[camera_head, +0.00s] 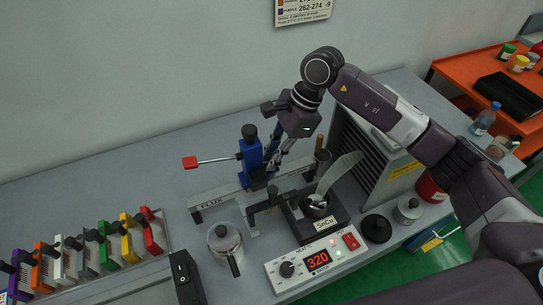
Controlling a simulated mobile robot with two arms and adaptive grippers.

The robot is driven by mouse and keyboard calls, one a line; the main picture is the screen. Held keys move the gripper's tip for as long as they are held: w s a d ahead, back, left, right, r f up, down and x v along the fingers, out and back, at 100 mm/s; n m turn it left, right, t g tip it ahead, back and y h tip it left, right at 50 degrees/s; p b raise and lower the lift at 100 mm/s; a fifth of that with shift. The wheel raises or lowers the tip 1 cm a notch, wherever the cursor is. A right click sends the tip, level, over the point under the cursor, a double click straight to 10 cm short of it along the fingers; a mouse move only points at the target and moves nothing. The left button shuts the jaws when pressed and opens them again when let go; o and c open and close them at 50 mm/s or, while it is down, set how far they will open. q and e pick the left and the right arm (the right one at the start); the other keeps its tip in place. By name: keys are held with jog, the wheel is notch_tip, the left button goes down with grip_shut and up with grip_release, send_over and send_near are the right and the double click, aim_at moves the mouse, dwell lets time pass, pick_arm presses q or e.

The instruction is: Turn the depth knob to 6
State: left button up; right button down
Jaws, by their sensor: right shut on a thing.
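My right gripper (277,158) reaches down from the upper right to the right side of the blue slide post (250,155) of the dipping stand. Its fingers are shut on a small part there, which looks like the depth knob. The fingers hide most of that part, and I cannot read any depth number or pointer. A black round knob (249,133) stands free on top of the post. A lever with a red handle (190,162) sticks out to the left. My left gripper is not in view.
The solder pot (316,207) with the SnCu label stands just below my gripper. The control box (317,263) in front reads 320. A vented grey unit (362,160) stands close on the right. A lidded jar (225,247) and coloured clamps (105,240) are left.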

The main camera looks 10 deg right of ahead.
jog(key=shift+w+f+n+g+b, duration=0.25)
jog(key=shift+n+b, duration=0.65)
jog(key=shift+b, duration=1.1)
jog(key=shift+s+r+n+g+b, duration=0.15)
jog(key=shift+n+g+b, duration=0.1)
jog(key=shift+n+b, duration=0.3)
jog(key=shift+r, duration=0.1)
jog(key=c, duration=1.9)
grip_release()
jog(key=shift+c, duration=0.2)
jog(key=shift+r, duration=0.1)
jog(key=v, duration=1.2)
